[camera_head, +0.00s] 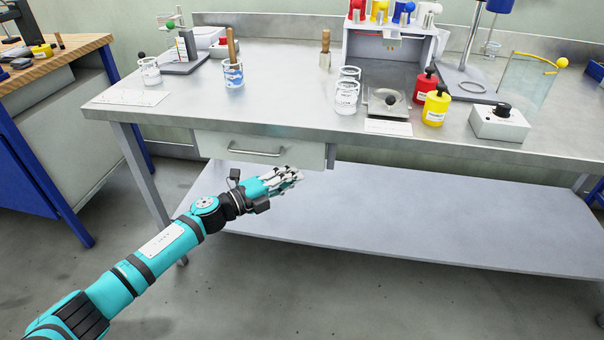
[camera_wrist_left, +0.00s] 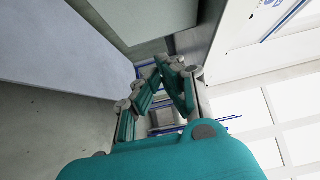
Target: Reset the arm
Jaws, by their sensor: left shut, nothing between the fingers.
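My left arm, teal with black bands, reaches in from the lower left of the head view. Its gripper (camera_head: 290,177) is shut and empty. It is in front of the steel bench, below the level of its top and near the right end of the drawer front. In the left wrist view the fingers of the left gripper (camera_wrist_left: 163,75) come together with nothing between them. My right gripper is in neither view.
The bench (camera_head: 290,75) carries a beaker with blue liquid (camera_head: 232,74), a nozzle gantry (camera_head: 388,40), red (camera_head: 424,86) and yellow (camera_head: 437,106) bottles and a white control box (camera_head: 499,123). A drawer (camera_head: 258,149) and lower shelf (camera_head: 380,215) lie below. A wooden-topped bench (camera_head: 75,51) stands left.

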